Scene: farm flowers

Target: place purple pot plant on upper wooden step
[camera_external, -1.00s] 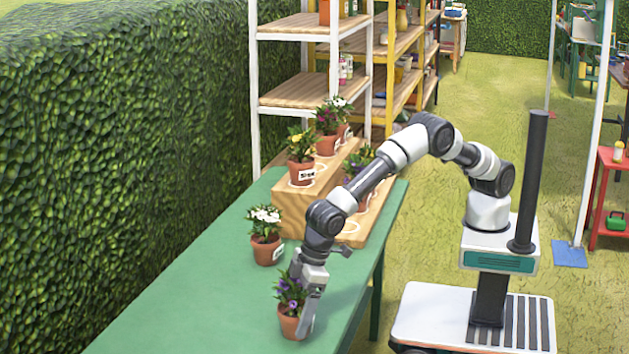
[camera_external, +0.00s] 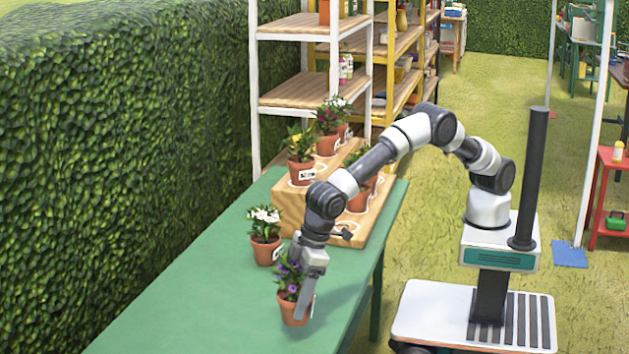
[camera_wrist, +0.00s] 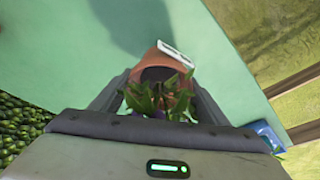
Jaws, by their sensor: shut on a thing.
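The purple pot plant (camera_external: 293,311) is a terracotta pot with green leaves and small purple flowers. My gripper (camera_external: 301,296) is shut on it, with a finger at its side, just above the green table's near part. In the wrist view the pot (camera_wrist: 172,60) sits between my two fingers, leaves toward the palm, with a white label on its far rim. The upper wooden step (camera_external: 289,213) stands farther back on the table and bears several potted flowers. The lower step (camera_external: 372,228) is beside it on the right, partly hidden by my arm.
A white-flowered pot (camera_external: 266,250) stands on the green table (camera_external: 190,290), left of and behind the held plant. A yellow-flowered pot (camera_external: 301,172) stands at the upper step's near end. A shelf (camera_external: 300,92) rises behind; a hedge (camera_external: 120,150) runs along the left.

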